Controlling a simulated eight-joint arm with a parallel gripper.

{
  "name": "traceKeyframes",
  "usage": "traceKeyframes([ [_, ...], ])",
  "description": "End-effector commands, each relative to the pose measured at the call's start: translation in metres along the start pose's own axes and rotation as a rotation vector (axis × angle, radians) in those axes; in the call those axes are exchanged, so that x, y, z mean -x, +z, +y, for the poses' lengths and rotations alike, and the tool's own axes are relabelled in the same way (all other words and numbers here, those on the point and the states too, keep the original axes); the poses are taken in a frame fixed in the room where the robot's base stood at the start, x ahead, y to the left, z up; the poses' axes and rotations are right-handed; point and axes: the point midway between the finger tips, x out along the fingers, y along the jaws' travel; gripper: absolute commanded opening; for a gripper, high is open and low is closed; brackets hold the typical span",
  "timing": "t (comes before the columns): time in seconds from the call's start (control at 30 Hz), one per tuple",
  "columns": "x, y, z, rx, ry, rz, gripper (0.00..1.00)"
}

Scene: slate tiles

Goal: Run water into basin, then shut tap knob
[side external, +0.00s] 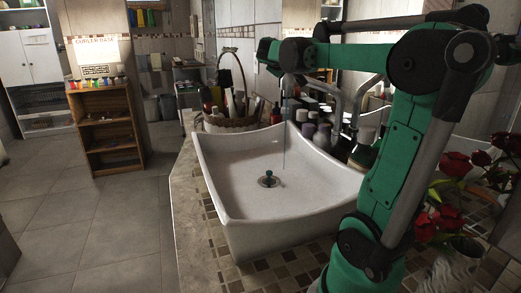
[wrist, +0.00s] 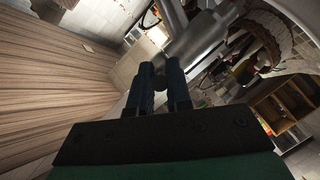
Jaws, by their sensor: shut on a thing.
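The white basin (side external: 235,165) stands on a tiled counter, with a dark drain plug (side external: 268,180) in its middle. A chrome tap (side external: 336,97) rises behind the basin. A thin bluish stream of water (side external: 284,135) falls from its spout into the basin. In the side view my arm's end is above and behind the basin, and the fingertips are hard to make out.
A wicker basket (side external: 230,123) with toiletries stands behind the basin. Several bottles (side external: 318,135) crowd around the tap. Red roses (side external: 452,190) stand at the right beside my arm. A wooden shelf (side external: 105,130) stands on the floor at left, with clear floor before it.

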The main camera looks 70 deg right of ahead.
Motion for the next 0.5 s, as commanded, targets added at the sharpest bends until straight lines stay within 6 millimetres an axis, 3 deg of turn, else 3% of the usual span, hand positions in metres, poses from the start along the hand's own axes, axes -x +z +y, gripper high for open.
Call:
traceKeyframes([
  [0.5, -0.0053, 0.0089, 0.0076, 0.051, -0.125, 0.206, 0.0],
])
